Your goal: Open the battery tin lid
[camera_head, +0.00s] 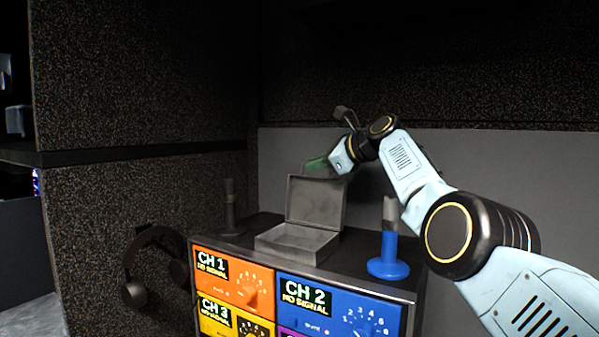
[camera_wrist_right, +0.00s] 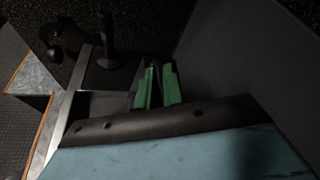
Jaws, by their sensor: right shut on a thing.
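The battery tin (camera_head: 293,243) is a grey metal box on top of the channel cabinet. Its lid (camera_head: 314,201) stands up, tilted back at the rear edge, and the tin is open. My right gripper (camera_head: 317,164) has green fingers at the lid's upper right edge, partly hidden behind it. In the right wrist view the green fingers (camera_wrist_right: 158,86) are close together, with a thin dark gap between them. They are shut on the lid, though the contact itself is hard to see. My left gripper is not in view.
A blue spool-like stand (camera_head: 388,266) stands right of the tin, near my right arm. A dark post (camera_head: 229,207) stands to its left. Headphones (camera_head: 134,292) hang on the left wall. A grey panel (camera_head: 440,165) rises behind the cabinet (camera_head: 228,243).

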